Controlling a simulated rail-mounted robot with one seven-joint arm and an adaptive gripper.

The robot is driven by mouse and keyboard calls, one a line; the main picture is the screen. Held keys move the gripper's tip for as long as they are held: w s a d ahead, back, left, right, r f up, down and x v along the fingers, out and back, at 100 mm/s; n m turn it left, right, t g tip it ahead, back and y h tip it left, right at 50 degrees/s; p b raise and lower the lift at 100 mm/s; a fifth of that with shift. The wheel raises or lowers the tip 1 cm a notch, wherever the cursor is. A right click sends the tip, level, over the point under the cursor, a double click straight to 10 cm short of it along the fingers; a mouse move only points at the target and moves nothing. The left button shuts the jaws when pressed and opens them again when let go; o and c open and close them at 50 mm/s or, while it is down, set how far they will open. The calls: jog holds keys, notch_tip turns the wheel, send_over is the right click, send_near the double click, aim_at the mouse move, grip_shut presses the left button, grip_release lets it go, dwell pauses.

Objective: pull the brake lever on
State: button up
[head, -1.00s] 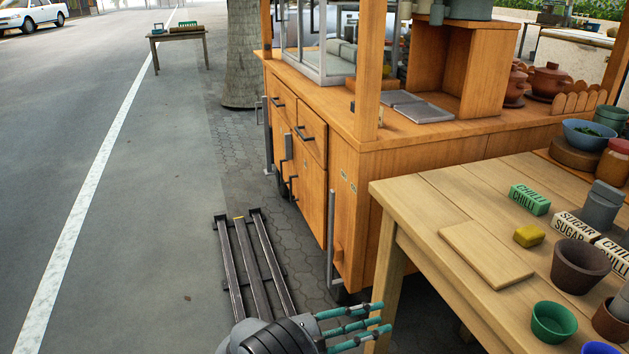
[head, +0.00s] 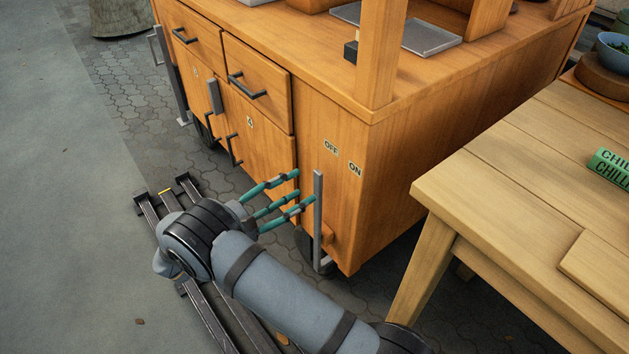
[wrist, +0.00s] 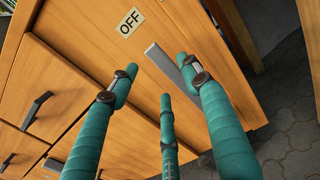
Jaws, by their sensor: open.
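The brake lever (head: 318,218) is a flat grey bar standing nearly upright at the front corner of the wooden cart. Its top is below the OFF label (head: 331,147); the ON label (head: 355,169) is to the right. My gripper (head: 302,186) has three teal fingers, spread open, with their tips close beside the lever's upper part on its left. In the wrist view the lever (wrist: 163,60) runs between and behind the fingertips (wrist: 158,76), partly hidden by the right finger. I cannot tell whether any finger touches it. The OFF label (wrist: 130,22) shows above.
The wooden cart (head: 400,150) has drawers and dark handles left of the lever. A light wooden table (head: 520,140) stands close on the right, with a narrow gap between. My rail lies on the paving below. Open pavement is at the left.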

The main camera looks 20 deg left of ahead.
aim_at(314, 181)
jog(key=b+x, duration=0.1)
jog(key=x, duration=0.3)
jog(key=shift+w+d, duration=0.15)
jog(key=shift+d, duration=0.2)
jog(key=shift+x, duration=0.75)
jog(key=shift+a, duration=0.1)
jog(key=shift+c, duration=1.4)
grip_shut()
